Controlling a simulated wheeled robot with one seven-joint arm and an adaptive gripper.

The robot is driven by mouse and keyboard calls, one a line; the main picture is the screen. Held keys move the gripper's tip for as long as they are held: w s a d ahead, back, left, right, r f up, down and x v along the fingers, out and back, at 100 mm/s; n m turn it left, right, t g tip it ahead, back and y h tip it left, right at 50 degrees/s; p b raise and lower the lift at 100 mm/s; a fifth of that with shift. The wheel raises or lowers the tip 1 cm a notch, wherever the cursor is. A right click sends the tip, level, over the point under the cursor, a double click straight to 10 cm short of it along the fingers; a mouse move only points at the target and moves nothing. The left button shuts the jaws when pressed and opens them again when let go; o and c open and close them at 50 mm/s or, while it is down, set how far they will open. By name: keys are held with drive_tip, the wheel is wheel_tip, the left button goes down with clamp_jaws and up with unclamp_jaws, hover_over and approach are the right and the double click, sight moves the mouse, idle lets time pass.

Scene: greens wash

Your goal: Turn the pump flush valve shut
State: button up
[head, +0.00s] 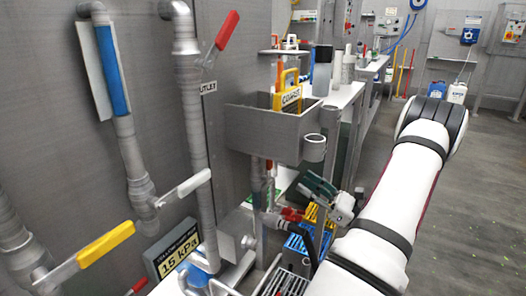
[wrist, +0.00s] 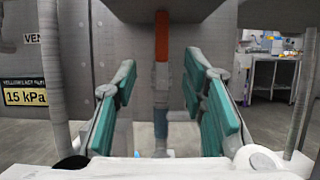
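My gripper (head: 322,196) is open and empty, below the grey box. In the wrist view its teal-padded fingers (wrist: 165,95) stand wide apart. Between and beyond them is a valve with an upright orange handle (wrist: 162,36) on a grey pipe (wrist: 161,85). The handle's top is cut off by the box underside. No readable label names the pump flush valve, so I cannot tell for sure that this is it. Other lever valves on the left have a blue handle (head: 113,70), a red handle (head: 227,30), a white handle (head: 187,188) and a yellow handle (head: 105,244).
A grey box (head: 262,128) with a yellow-handled item overhangs the space near my gripper. A 15 kPa display (head: 172,252) stands at lower left. Blue and yellow crates (head: 300,243) lie below my gripper. The floor (head: 460,200) at right is clear.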

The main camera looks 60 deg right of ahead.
sight(269, 168)
drive_tip(key=b+x, duration=0.2)
drive_tip(key=x, duration=0.5)
drive_tip(key=b+x, duration=0.2)
drive_tip(key=x, duration=0.5)
drive_tip(key=shift+d, duration=0.25)
clamp_jaws()
